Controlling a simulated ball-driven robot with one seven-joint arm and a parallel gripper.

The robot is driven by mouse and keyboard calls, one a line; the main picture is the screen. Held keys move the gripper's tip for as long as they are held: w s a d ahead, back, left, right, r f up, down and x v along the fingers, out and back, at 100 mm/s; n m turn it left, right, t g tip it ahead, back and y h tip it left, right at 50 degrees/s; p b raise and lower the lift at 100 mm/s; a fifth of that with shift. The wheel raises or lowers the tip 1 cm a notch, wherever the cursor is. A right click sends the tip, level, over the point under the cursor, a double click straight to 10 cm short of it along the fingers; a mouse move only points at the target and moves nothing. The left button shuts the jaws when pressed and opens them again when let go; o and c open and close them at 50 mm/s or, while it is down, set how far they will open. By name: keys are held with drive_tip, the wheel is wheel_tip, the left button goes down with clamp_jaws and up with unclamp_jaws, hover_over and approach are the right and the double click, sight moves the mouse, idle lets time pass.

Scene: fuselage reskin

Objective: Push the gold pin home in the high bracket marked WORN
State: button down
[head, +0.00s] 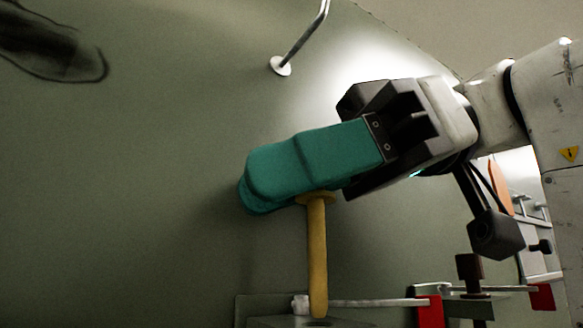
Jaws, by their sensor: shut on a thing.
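The gold pin (317,250) stands upright below the teal fingers of my gripper (265,180). My gripper reaches in from the right and is shut on the pin's top, just above its wider collar. Most of the pin's shaft shows above the bracket. I cannot tell whether its tip is inside the hole. Most of the bracket is cut off, and no WORN marking shows.
A curved green-grey panel (130,180) fills the background. A metal rod with a round foot (281,66) projects from it at the top. Red clamps (431,311) with a bar stand at the lower right. A dark scuff (60,55) marks the upper left.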

sight(325, 266)
drive_tip(key=shift+f+b, duration=2.1)
drive_tip(key=shift+f, duration=0.95)
idle(0.4)
drive_tip(key=shift+r, duration=0.1)
drive_tip(key=shift+r+p, duration=2.7)
drive_tip(key=shift+r, duration=0.3)
drive_tip(key=shift+s+a, duration=0.1)
drive_tip(key=shift+a, duration=0.05)
drive_tip(key=shift+f, duration=0.3)
drive_tip(key=shift+f+b, duration=0.75)
drive_tip(key=shift+f, duration=0.2)
